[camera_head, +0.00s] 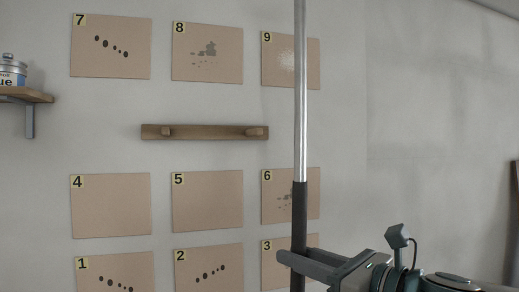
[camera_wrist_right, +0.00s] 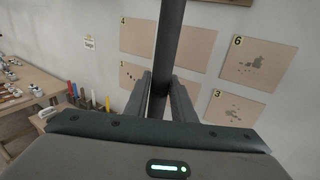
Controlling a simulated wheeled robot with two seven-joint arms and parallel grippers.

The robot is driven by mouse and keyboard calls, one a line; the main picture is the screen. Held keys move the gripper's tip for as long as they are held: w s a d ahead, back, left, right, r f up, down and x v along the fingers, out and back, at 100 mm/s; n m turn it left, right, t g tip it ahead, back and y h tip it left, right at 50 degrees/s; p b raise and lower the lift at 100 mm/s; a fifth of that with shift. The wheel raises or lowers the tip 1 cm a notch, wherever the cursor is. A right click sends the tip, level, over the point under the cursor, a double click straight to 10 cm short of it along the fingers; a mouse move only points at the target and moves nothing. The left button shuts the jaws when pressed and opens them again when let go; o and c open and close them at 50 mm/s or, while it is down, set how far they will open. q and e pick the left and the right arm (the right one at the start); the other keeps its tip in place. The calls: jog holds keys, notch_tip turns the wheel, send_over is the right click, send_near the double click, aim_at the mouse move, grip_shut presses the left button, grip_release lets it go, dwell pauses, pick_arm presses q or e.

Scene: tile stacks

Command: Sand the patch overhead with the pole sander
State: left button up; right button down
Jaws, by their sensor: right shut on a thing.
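The pole sander's pole (camera_head: 300,100) stands almost upright in the head view, with a bright metal upper part and a dark lower grip (camera_head: 299,215). Its top runs out of the picture, so the sanding head is hidden. My right gripper (camera_head: 291,262) is shut on the dark grip near the bottom of the head view. In the right wrist view the dark pole (camera_wrist_right: 170,45) rises between the two fingers (camera_wrist_right: 162,88). A whitish speckled patch shows on panel 9 (camera_head: 310,65), partly behind the pole. No ceiling patch is in view. My left gripper is not in view.
Numbered tan panels, such as panel 5 (camera_head: 207,202), hang on the grey wall. A wooden peg rail (camera_head: 205,132) sits between the rows. A shelf (camera_head: 25,95) with a can (camera_head: 12,70) is at far left. A cluttered workbench (camera_wrist_right: 30,105) shows in the wrist view.

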jog(key=s+a+r+n+g+y, duration=0.2)
jog(key=a+r+n+g, duration=0.15)
jog(key=r, duration=0.35)
jog(key=s+a+r+n+g+y, duration=0.2)
jog(key=s+a+r+g, duration=0.15)
jog(key=r, duration=0.25)
jog(key=s+a+r+n+g+y, duration=0.1)
jog(key=s+a+r+n+g, duration=0.2)
jog(key=r, duration=0.4)
notch_tip(320, 180, up, 9)
jog(key=d+m+t, duration=0.2)
jog(key=d+m, duration=0.1)
jog(key=shift+w+t+p, duration=0.3)
jog(key=shift+p, duration=0.15)
jog(key=shift+r, duration=0.25)
notch_tip(320, 180, up, 6)
jog(key=p, duration=0.6)
jog(key=shift+f+p, duration=0.15)
jog(key=shift+p, duration=0.15)
jog(key=shift+r+p, duration=0.4)
jog(key=shift+r, duration=0.6)
dwell(0.4)
